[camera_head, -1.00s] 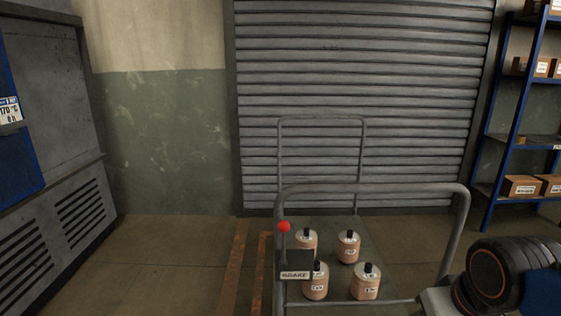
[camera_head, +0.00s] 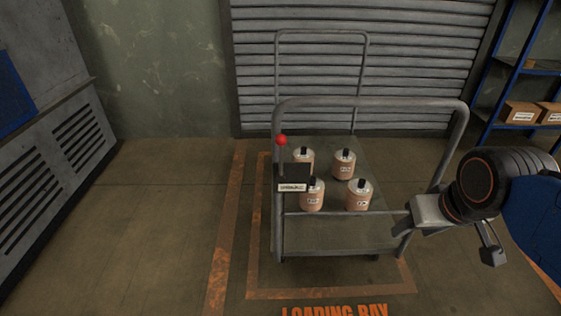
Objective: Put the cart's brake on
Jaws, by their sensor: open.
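The cart (camera_head: 340,237) is a grey trolley with tubular end frames, standing inside an orange floor outline. Its brake is a short lever with a red knob (camera_head: 281,140), rising from a dark box (camera_head: 293,172) with a white label on the cart's near left post. The lever looks roughly upright. My gripper (camera_head: 445,245) is at the right, beside the cart's near right corner. Its fingers are apart with nothing between them, well away from the red knob.
Several copper-coloured canisters (camera_head: 359,196) stand on the cart deck. The near handle (camera_head: 372,103) arches across the front. A roller shutter (camera_head: 420,75) is behind, blue shelving (camera_head: 520,65) at the right, a grey cabinet (camera_head: 50,110) at the left. Floor left of the cart is clear.

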